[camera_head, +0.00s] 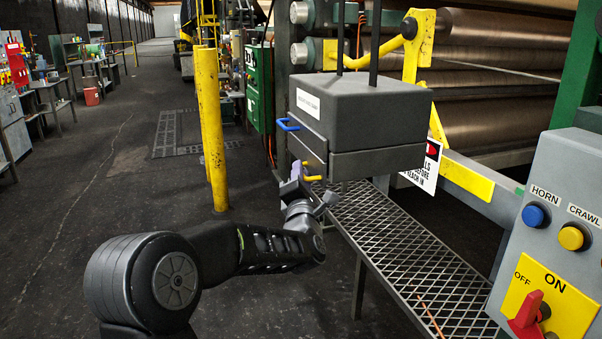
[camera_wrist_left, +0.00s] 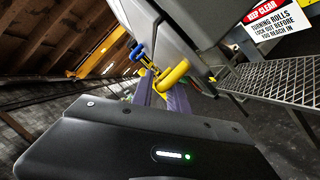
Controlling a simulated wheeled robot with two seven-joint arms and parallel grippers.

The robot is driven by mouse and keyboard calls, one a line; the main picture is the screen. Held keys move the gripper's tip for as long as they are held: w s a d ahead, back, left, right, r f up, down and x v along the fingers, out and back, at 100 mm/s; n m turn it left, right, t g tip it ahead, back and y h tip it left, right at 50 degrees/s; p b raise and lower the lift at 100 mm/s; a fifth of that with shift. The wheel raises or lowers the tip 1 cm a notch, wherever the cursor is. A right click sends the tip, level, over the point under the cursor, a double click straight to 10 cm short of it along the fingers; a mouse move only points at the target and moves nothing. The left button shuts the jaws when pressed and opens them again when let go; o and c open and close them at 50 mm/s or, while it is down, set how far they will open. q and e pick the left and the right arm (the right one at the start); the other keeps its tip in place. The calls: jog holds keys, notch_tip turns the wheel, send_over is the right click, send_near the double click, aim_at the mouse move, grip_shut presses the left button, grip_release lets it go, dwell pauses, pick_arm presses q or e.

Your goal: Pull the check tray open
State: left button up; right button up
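A dark grey box (camera_head: 365,115) hangs from black rods over a mesh walkway. Its front has a blue handle (camera_head: 288,125) higher up and a yellow handle (camera_head: 312,178) lower down. I cannot read the small label to tell which handle belongs to the check tray. My left gripper (camera_head: 299,178) is at the yellow handle. In the left wrist view its purple fingers (camera_wrist_left: 161,97) are apart, with the yellow handle (camera_wrist_left: 174,75) at their tips. I cannot tell if they touch it. The blue handle (camera_wrist_left: 137,54) shows beyond. My right gripper is not in view.
The mesh walkway (camera_head: 405,255) runs below and right of the box. A yellow post (camera_head: 213,130) stands left of it. A control panel (camera_head: 560,220) with buttons and a red switch is at the right. Large rolls (camera_head: 490,65) lie behind.

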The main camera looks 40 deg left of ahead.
pick_arm(q)
jog(key=shift+c, duration=0.4)
grip_shut()
jog(key=shift+r, duration=0.15)
dwell(0.8)
